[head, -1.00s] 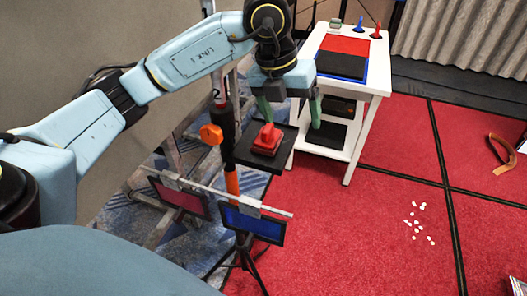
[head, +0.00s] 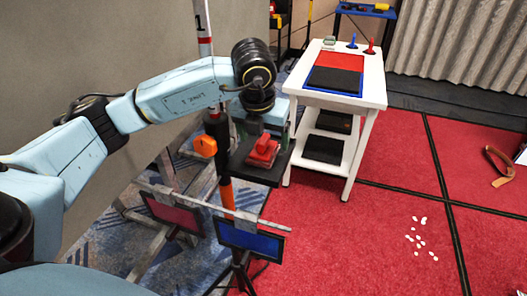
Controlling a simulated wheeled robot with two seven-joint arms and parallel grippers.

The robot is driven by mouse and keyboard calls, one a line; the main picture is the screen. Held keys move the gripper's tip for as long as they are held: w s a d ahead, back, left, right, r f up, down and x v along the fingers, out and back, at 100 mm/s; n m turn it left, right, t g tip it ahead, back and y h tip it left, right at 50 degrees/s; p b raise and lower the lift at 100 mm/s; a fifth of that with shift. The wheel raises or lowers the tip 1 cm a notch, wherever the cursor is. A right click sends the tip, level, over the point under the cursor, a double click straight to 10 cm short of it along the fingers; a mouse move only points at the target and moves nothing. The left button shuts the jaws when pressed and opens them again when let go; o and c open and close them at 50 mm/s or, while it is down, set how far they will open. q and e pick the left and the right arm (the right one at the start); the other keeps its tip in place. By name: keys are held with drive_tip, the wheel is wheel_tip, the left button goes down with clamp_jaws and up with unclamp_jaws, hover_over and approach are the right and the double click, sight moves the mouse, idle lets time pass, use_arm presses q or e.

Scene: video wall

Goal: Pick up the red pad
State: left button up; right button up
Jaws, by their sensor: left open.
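A red pad (head: 263,151) with a raised grip on top lies on a small black tray (head: 244,173) on a stand. My left gripper (head: 264,134) is open and has come in at the pad, with its body just above and behind it in the picture. Its fingertips are mostly hidden, so I cannot tell whether they touch the pad. My right gripper is not in view.
An orange knob (head: 205,146) sits on the stand's post, left of the tray. A bar with a dark red panel (head: 171,213) and a blue panel (head: 249,238) stands in front. A white table (head: 371,97) stands close on the right.

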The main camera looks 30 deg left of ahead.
sight(264, 139)
use_arm(q)
drive_tip(key=x, duration=0.3)
drive_tip(key=shift+f, duration=0.1)
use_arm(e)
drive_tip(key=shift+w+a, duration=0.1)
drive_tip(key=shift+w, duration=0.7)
use_arm(q)
drive_tip(key=shift+c, duration=0.3)
drive_tip(key=c, duration=1)
